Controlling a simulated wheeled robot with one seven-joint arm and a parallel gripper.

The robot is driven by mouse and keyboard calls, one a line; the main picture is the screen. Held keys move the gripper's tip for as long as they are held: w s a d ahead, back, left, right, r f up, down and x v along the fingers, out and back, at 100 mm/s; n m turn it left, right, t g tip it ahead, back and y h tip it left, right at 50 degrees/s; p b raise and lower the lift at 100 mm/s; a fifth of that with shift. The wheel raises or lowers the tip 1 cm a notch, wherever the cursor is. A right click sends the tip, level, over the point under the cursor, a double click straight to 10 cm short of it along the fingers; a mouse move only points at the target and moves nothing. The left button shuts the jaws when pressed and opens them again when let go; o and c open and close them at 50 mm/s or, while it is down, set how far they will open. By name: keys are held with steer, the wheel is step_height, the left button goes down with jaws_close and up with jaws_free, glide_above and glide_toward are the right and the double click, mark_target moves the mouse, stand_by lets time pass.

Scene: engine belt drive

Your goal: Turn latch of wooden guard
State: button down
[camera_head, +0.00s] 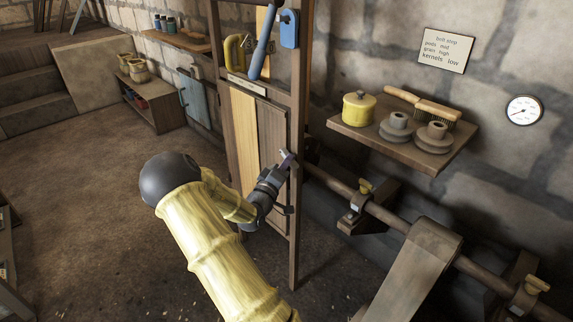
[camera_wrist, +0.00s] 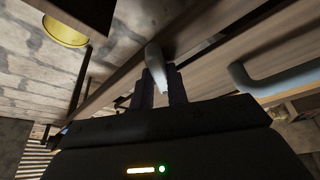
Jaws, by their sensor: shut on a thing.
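The wooden guard (camera_head: 272,135) is a tall framed panel of light and dark boards, in the middle of the head view. My gripper (camera_head: 286,162) is at the right-hand post of this guard, at about mid-height. In the wrist view, my gripper (camera_wrist: 161,78) has its two dark fingers closed around a pale grey, rounded lever (camera_wrist: 155,62), which appears to be the latch. The lever's far end meets the wood. In the head view the latch is too small and covered to make out its angle.
A grey bar handle (camera_wrist: 262,82) sits on the wood right of the fingers in the wrist view. A shaft (camera_head: 385,215) on bearing blocks runs right of the guard. A wall shelf (camera_head: 400,150) holds a yellow pot and pulleys. The floor (camera_head: 90,220) at left is open.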

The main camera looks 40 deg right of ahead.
steer(key=c, duration=1.4)
jaws_free()
steer(key=shift+a+f, duration=0.15)
steer(key=shift+f, duration=0.05)
steer(key=shift+r, duration=0.1)
steer(key=p+v, duration=0.1)
steer(key=v, duration=1.6)
steer(key=shift+s+a+p, duration=0.1)
steer(key=shift+s+p, duration=0.05)
steer(key=shift+p, duration=0.15)
